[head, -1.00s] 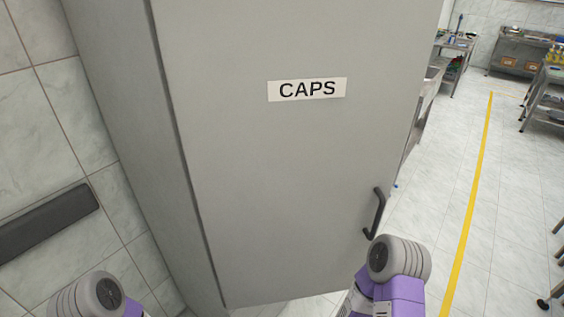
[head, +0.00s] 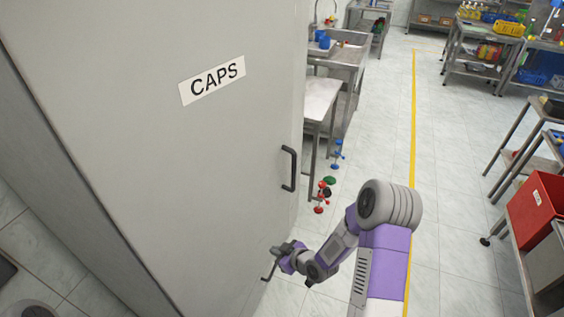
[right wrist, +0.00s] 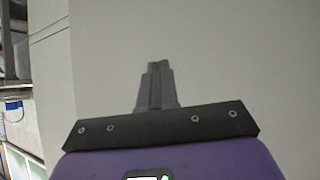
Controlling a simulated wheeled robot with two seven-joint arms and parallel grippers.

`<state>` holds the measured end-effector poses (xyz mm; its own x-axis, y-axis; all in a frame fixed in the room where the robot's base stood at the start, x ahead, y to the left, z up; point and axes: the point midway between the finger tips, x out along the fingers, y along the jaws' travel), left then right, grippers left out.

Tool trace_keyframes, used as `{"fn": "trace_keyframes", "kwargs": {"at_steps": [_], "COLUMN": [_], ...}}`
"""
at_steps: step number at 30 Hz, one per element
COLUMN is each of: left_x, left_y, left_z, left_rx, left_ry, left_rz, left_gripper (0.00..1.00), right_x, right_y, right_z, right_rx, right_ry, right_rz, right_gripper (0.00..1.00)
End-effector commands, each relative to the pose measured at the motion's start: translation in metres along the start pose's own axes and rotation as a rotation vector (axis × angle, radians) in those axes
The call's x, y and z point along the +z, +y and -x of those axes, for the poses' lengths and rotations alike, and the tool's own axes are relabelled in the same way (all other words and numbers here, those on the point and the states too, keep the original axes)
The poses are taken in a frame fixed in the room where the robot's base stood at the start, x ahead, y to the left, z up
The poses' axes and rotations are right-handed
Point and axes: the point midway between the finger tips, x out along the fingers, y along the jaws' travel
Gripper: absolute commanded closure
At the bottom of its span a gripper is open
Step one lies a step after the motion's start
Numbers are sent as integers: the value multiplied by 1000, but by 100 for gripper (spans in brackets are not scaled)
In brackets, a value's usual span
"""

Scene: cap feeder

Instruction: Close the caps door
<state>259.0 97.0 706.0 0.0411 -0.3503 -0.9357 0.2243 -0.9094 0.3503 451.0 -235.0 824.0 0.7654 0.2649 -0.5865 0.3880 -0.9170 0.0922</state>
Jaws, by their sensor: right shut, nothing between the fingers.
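The caps door (head: 190,160) is a large grey panel with a white CAPS label (head: 212,80). Its dark handle (head: 289,168) is near the right edge. A dark seam runs down the door's left side. I cannot tell how far the door stands open. My right gripper (head: 268,273) is shut and empty, low beside the door's lower right part and below the handle. In the right wrist view the shut fingers (right wrist: 155,85) point at a plain pale surface; contact is unclear. My left gripper is not in view.
Steel tables (head: 320,100) stand behind the door's right edge. Red and blue items (head: 321,196) are near them. A yellow line (head: 412,120) crosses the open tiled floor. A cart with a red bin (head: 535,215) stands at the right.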

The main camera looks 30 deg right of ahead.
Motion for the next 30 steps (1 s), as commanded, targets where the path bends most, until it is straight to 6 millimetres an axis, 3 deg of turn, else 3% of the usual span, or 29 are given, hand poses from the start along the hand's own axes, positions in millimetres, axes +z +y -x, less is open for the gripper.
{"fn": "trace_keyframes", "kwargs": {"at_steps": [1,3,9,15,18,24,30], "left_x": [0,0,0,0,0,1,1], "left_y": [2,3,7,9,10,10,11], "left_z": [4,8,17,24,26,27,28], "left_rx": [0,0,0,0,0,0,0], "left_ry": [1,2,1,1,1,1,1], "left_rz": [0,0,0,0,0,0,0], "left_gripper": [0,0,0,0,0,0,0], "right_x": [-23,-50,-115,-152,-159,-166,-182], "right_y": [28,58,117,136,136,134,130], "right_z": [14,34,111,182,204,220,198], "right_rx": [50,106,270,372,393,403,401], "right_ry": [79,179,400,524,556,584,589], "right_rz": [111,278,777,1202,1338,1454,1455], "right_gripper": [100,100,100,100,100,100,100]}}
